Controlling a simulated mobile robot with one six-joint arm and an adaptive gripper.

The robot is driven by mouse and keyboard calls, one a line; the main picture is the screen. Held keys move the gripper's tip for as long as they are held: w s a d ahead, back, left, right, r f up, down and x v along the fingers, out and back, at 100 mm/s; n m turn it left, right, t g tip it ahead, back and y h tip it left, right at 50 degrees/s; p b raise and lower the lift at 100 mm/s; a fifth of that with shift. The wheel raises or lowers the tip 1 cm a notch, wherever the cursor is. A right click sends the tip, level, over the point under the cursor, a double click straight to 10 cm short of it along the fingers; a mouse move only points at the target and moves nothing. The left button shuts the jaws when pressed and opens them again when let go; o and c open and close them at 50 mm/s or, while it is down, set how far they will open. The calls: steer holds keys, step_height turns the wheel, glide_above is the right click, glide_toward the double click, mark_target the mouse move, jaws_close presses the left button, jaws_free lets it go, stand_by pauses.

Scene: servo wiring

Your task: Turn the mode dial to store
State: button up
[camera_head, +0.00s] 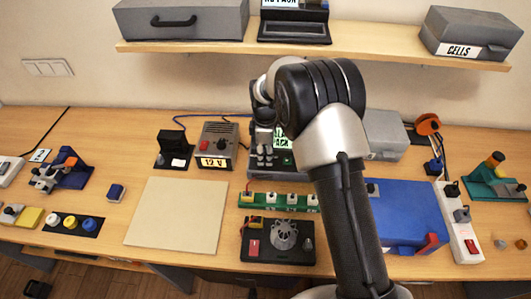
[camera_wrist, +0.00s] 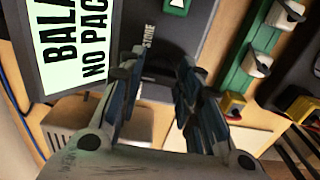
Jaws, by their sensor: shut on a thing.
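The charger (camera_head: 286,172) stands at mid-table, partly hidden behind my arm; it is a dark unit with a lit screen. In the wrist view, its pale green screen (camera_wrist: 68,45) reads "BALA" and "NO PAC", cut off at the edge. A small label (camera_wrist: 148,36) that appears to read "STORE" lies on its dark face, just beyond my fingertips. My gripper (camera_wrist: 160,64) points at this face, its two fingers closed around a dark thing, apparently the mode dial. The dial is mostly hidden, and its pointing direction cannot be told. In the head view, my gripper (camera_head: 265,152) is small at the charger.
A green strip with white connectors (camera_head: 279,201) and a black panel with a red switch (camera_head: 278,241) lie in front. A 12 V supply (camera_head: 216,145) stands left, a blue case (camera_head: 408,212) right. The beige mat (camera_head: 177,215) is bare. A shelf (camera_head: 220,47) runs above.

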mark_target(265, 156)
steer(key=m+p, duration=0.1)
steer(key=m, duration=0.5)
steer(key=shift+s, duration=0.1)
steer(key=m, duration=0.5)
steer(key=shift+a+m, duration=0.15)
steer(key=shift+m, duration=0.25)
stand_by(0.5)
steer(key=o, duration=1)
steer(key=shift+o, duration=0.2)
step_height(265, 156, up, 12)
